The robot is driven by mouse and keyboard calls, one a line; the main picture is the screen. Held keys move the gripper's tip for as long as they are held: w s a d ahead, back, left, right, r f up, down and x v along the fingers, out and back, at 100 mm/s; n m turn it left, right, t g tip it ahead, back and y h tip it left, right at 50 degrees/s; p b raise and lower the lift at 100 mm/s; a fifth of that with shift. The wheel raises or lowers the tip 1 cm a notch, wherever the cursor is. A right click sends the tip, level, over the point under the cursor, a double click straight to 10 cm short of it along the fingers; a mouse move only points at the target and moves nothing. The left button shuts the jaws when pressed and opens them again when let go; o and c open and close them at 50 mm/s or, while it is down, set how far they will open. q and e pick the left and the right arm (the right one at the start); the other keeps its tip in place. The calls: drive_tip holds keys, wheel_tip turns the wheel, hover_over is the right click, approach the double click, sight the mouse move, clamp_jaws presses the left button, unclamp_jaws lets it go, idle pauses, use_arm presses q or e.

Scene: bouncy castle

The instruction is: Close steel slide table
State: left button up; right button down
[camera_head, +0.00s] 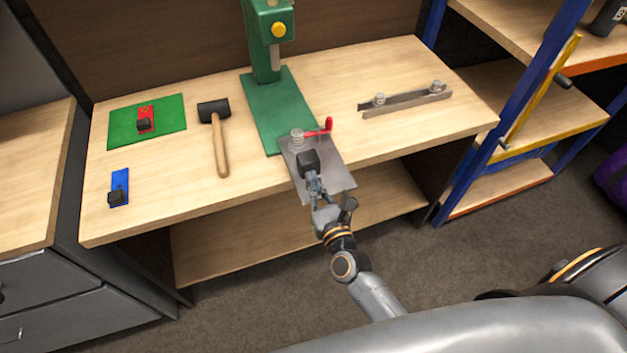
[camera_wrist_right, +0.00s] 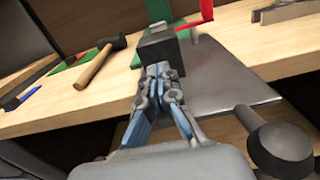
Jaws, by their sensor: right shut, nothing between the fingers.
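The steel slide table (camera_head: 338,176) is a grey plate at the front edge of the wooden workbench, in front of the green press (camera_head: 283,108). It juts out past the bench edge toward me. A black block (camera_head: 308,160) stands on it, and a red handle (camera_head: 322,128) shows at its far side. My right gripper (camera_head: 313,188) is shut and empty, with its fingertips at the black block. In the right wrist view the shut fingertips (camera_wrist_right: 160,72) are right at the block (camera_wrist_right: 160,45); I cannot tell whether they touch it. My left gripper is not in view.
A black-headed mallet (camera_head: 216,135), a green mat (camera_head: 170,115) with a red piece, and a blue piece (camera_head: 120,185) lie on the left of the bench. A metal rail with knobs (camera_head: 405,101) lies at the right. Blue-framed shelves (camera_head: 480,120) stand right of the bench.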

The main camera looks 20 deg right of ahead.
sight(298, 150)
drive_tip(key=w+b, duration=0.2)
drive_tip(key=w, duration=0.4)
drive_tip(key=w+b, duration=0.2)
drive_tip(key=w, duration=0.4)
drive_tip(key=shift+w+a+f, duration=0.1)
drive_tip(key=shift+w+a, duration=0.1)
drive_tip(key=shift+w, duration=0.45)
drive_tip(key=shift+a, duration=0.1)
